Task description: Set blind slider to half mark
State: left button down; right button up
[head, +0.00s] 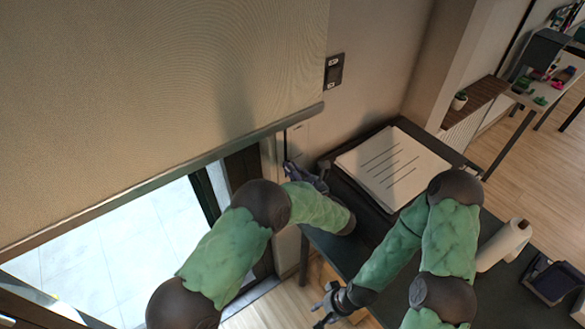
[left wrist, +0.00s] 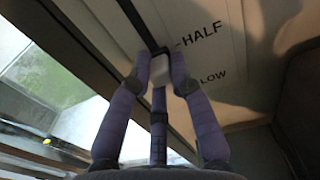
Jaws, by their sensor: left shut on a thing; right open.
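The roller blind (head: 150,90) hangs across the window, its bottom bar (head: 170,172) slanting across the head view above a bare strip of glass. My left gripper (head: 292,166) is at the wall just below the bar's right end. In the left wrist view its fingers (left wrist: 159,66) are shut on a pale slider knob (left wrist: 160,70). The knob sits beside the wall plate, between the HALF mark (left wrist: 200,34) and the LOW mark (left wrist: 212,76), with a dark piece above it near HALF's tick. The knob's exact alignment is partly hidden. My right gripper (head: 326,306) is open and empty, low near the table.
A dark table (head: 345,248) carries a white lined board (head: 393,168), a paper roll (head: 505,245) and a dark tray (head: 553,281). A dark switch plate (head: 334,73) is on the wall.

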pick_arm(q)
jog(key=shift+r, duration=0.25)
jog(key=c, duration=1.1)
grip_release()
jog(key=shift+d, duration=0.1)
jog(key=v, duration=0.7)
jog(key=shift+s, duration=0.15)
